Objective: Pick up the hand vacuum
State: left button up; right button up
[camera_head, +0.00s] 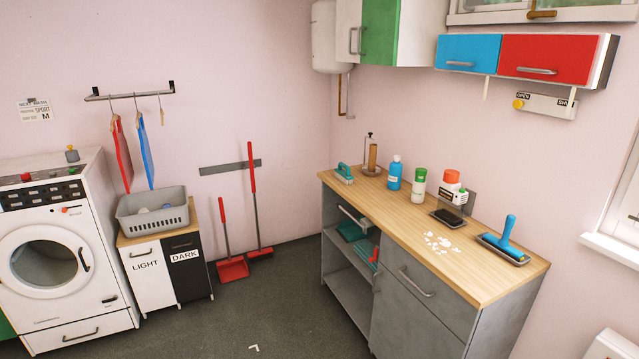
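No thing in view is plainly a hand vacuum. The likeliest is a blue tool (506,236) with an upright rounded handle, on a flat dark tray (522,260) at the right end of the wooden counter (470,268). Its exact kind is too small to tell. A white and orange item (452,184) stands further back against a grey panel, and I cannot tell if it is a bottle or a device. Neither of my grippers is in view, and nothing in view is being held.
White specks (440,243) lie mid-counter, beside a black block (448,217) on a tray. A blue bottle (394,174), a green-capped bottle (418,186) and a teal tool (344,173) stand behind. A washing machine (58,265) stands left. The floor (275,300) before the counter is mostly clear.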

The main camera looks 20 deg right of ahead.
aim_at(450, 206)
jog(key=i+z, duration=0.4)
jog(key=i+j+z, duration=0.1)
jog(key=i+z, duration=0.3)
jog(key=i+j+z, duration=0.2)
jog(key=z, duration=0.15)
jog(key=i+j+z, duration=0.25)
jog(key=z, duration=0.15)
jog(key=i+j, duration=0.05)
